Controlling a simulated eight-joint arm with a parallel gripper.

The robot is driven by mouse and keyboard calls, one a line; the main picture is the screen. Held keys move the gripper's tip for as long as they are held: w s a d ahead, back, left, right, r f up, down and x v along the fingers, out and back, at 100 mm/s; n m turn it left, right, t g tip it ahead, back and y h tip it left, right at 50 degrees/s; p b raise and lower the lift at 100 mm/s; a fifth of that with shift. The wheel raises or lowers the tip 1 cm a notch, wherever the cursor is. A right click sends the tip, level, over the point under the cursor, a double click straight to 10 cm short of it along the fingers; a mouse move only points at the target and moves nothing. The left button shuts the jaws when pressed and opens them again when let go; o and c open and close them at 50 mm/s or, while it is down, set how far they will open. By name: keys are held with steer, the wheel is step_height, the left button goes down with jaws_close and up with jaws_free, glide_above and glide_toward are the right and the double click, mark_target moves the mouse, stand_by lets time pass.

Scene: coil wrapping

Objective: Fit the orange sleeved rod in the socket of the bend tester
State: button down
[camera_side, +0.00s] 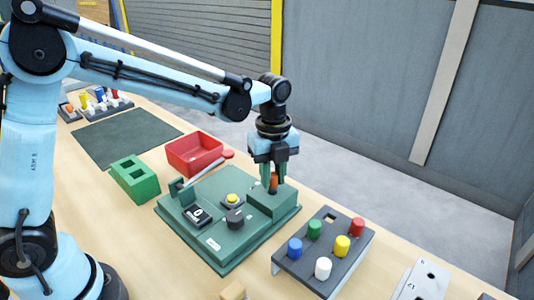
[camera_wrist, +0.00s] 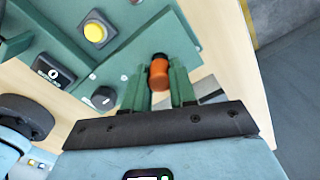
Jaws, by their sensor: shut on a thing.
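The orange sleeved rod (camera_wrist: 159,73) is between the green fingers of my gripper (camera_wrist: 160,88), which is shut on it. In the side view the orange sleeve (camera_side: 273,181) shows between the fingertips of my gripper (camera_side: 273,176), with a dark lower end. The rod is roughly upright over the raised green block of the bend tester (camera_side: 238,255). Its lower end is at or just above the block's top; I cannot tell whether it is in the socket. The socket itself is hidden. The tester has a yellow button (camera_side: 232,198), a black knob (camera_side: 235,217) and a lever.
A dark rack (camera_side: 338,277) with several coloured capped pieces stands right of the tester. A red tray (camera_side: 194,154) and a green block with openings (camera_side: 134,179) are on the left. A dark mat (camera_side: 125,137) lies bare behind them. A grey plate (camera_side: 422,281) is at the right.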

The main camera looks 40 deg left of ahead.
steer(key=shift+f, duration=0.5)
steer(key=c, duration=0.8)
jaws_free()
steer(key=shift+c, duration=0.2)
steer(key=shift+r, duration=0.1)
step_height(320, 180, up, 12)
steer(key=s+a+f+n+t, duration=0.3)
steer(key=s+n, duration=0.3)
steer(key=n, duration=0.5)
steer(key=s+a+f+n+t, duration=0.2)
steer(key=s+a+n+t, duration=0.2)
steer(key=s+n, duration=0.3)
steer(key=n, duration=0.5)
steer(key=shift+a+f, duration=0.25)
steer(key=shift+f, duration=0.15)
